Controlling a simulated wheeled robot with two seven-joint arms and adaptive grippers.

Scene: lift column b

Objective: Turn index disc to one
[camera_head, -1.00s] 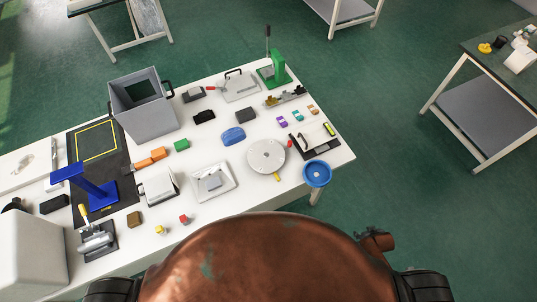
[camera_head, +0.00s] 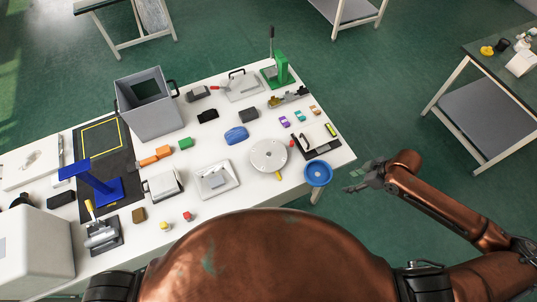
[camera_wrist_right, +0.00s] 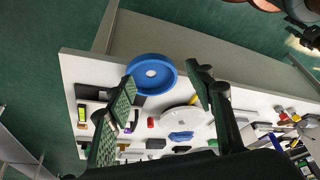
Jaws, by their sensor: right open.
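The index disc (camera_head: 269,156) is a flat, round, light grey plate with small dark marks, lying on the white table near its right end. A yellow tab (camera_head: 279,177) shows at its near edge. In the right wrist view the disc (camera_wrist_right: 183,121) is partly hidden behind a finger. My right gripper (camera_head: 352,182) is open and empty, out past the table's right edge and to the right of the disc. Its two fingers spread wide in the right wrist view (camera_wrist_right: 165,92). My left gripper is not in view.
A blue round dish (camera_head: 318,173) stands at the table's right corner, between my right gripper and the disc. A black-framed fixture (camera_head: 317,142) is right of the disc, with a red piece (camera_head: 292,143) beside it. A blue block (camera_head: 236,135) and a square tray (camera_head: 231,190) lie left.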

